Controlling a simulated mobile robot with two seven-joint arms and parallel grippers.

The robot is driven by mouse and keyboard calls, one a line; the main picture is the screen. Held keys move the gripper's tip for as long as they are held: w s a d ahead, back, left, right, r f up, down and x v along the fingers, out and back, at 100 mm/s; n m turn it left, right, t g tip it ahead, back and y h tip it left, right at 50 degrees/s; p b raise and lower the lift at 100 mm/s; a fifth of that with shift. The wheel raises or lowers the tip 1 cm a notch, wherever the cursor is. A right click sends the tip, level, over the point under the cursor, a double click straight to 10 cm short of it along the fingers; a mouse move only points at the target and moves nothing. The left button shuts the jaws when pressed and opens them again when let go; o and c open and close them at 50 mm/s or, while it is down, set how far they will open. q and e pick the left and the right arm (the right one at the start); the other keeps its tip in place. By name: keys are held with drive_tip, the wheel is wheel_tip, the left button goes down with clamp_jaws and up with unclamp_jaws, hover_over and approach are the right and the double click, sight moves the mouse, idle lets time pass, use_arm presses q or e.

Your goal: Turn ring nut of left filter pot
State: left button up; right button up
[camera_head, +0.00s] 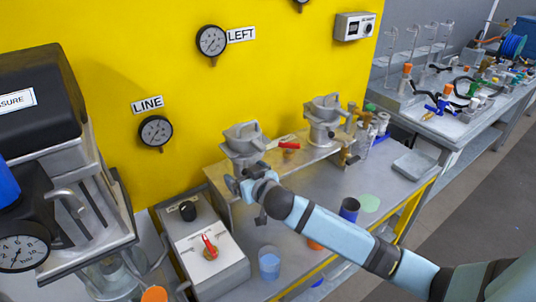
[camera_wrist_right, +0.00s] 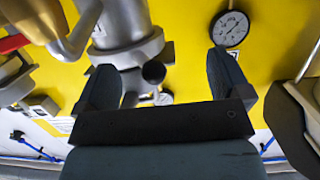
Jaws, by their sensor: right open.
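The left filter pot (camera_head: 244,139) is a grey metal pot on a raised metal shelf against the yellow wall. In the right wrist view the grey pot body (camera_wrist_right: 122,22) rises at upper left. A wide grey collar (camera_wrist_right: 128,53), which looks like the ring nut, surrounds its lower part. A dark round end (camera_wrist_right: 154,72) projects just beside the collar. My right gripper (camera_head: 238,184) is just below and in front of this pot. In its wrist view the fingers (camera_wrist_right: 160,65) are apart with nothing clasped between them; contact cannot be told. My left gripper is out of view.
The right filter pot (camera_head: 323,118) stands farther along the shelf, near a red-handled valve (camera_head: 289,145). A grey control box (camera_head: 209,251) with a red switch is below left. A blue cup (camera_head: 269,263) and a dark cup (camera_head: 349,209) stand on the bench. Gauges hang on the wall.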

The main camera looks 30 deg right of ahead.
drive_tip(key=shift+d, duration=0.1)
drive_tip(key=shift+s, duration=0.1)
drive_tip(key=p+v, duration=0.2)
drive_tip(key=v, duration=0.5)
idle(0.3)
drive_tip(key=shift+f, duration=0.1)
idle(0.5)
drive_tip(key=s+a+f+n+g+y+p, duration=0.1)
drive_tip(key=s+a+f+g+p, duration=0.1)
drive_tip(key=s+f, duration=0.6)
drive_tip(key=s+a+f+n+g+y+p, duration=0.1)
drive_tip(key=s+a+f, duration=0.3)
drive_tip(key=s+f, duration=0.5)
drive_tip(key=s+g+p, duration=0.1)
drive_tip(key=s, duration=0.5)
drive_tip(key=shift+s+a+f, duration=0.25)
drive_tip(key=shift+c, duration=0.4)
